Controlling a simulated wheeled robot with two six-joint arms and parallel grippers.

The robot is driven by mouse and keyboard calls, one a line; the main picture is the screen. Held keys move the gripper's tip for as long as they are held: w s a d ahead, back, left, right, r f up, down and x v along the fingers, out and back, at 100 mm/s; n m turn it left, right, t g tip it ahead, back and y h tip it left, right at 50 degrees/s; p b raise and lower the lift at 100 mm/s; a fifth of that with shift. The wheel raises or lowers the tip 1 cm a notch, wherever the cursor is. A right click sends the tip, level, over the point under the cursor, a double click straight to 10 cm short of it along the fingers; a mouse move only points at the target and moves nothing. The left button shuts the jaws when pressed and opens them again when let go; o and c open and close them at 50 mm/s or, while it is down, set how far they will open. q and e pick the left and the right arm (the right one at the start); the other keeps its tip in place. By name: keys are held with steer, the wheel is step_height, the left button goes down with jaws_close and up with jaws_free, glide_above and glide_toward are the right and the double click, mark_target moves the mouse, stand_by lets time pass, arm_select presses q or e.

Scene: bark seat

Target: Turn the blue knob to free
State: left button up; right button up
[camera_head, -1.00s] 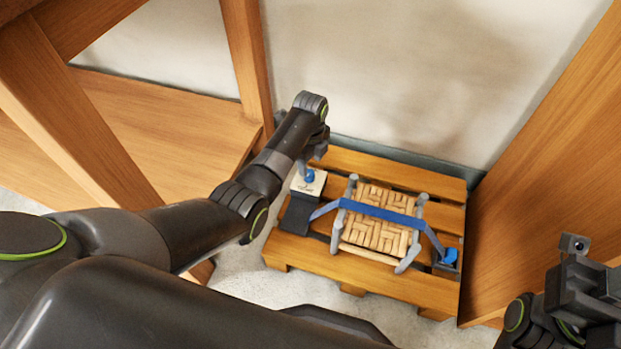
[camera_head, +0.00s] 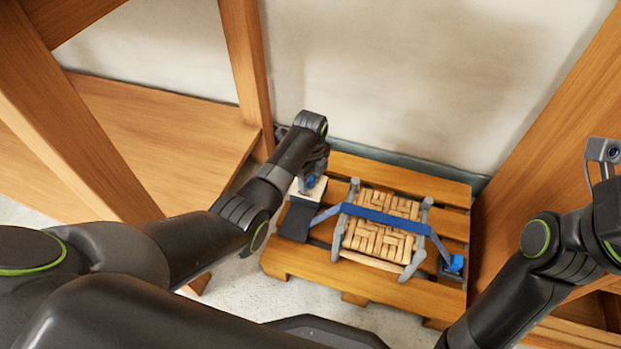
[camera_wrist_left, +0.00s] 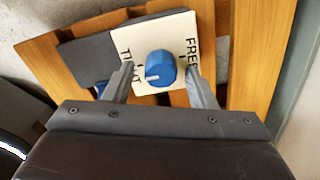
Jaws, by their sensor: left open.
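The blue knob (camera_head: 310,182) sits on a white plate on the dark box at the left of the pallet. In the left wrist view the knob (camera_wrist_left: 160,69) stands on the white plate (camera_wrist_left: 165,28), lettered TIGHT on the left and FREE on the right.
A blue strap (camera_head: 385,216) crosses a woven bark seat (camera_head: 385,240) with grey legs, on a wooden pallet (camera_head: 325,272). A small blue piece (camera_head: 456,263) sits at the strap's right end. Wooden posts and panels (camera_head: 545,130) stand close on both sides, with a wall behind.

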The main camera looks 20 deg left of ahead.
arm_select(q)
steer(key=shift+f, duration=0.1)
stand_by(0.3)
steer(key=c, duration=1)
steer(key=shift+o, duration=0.2)
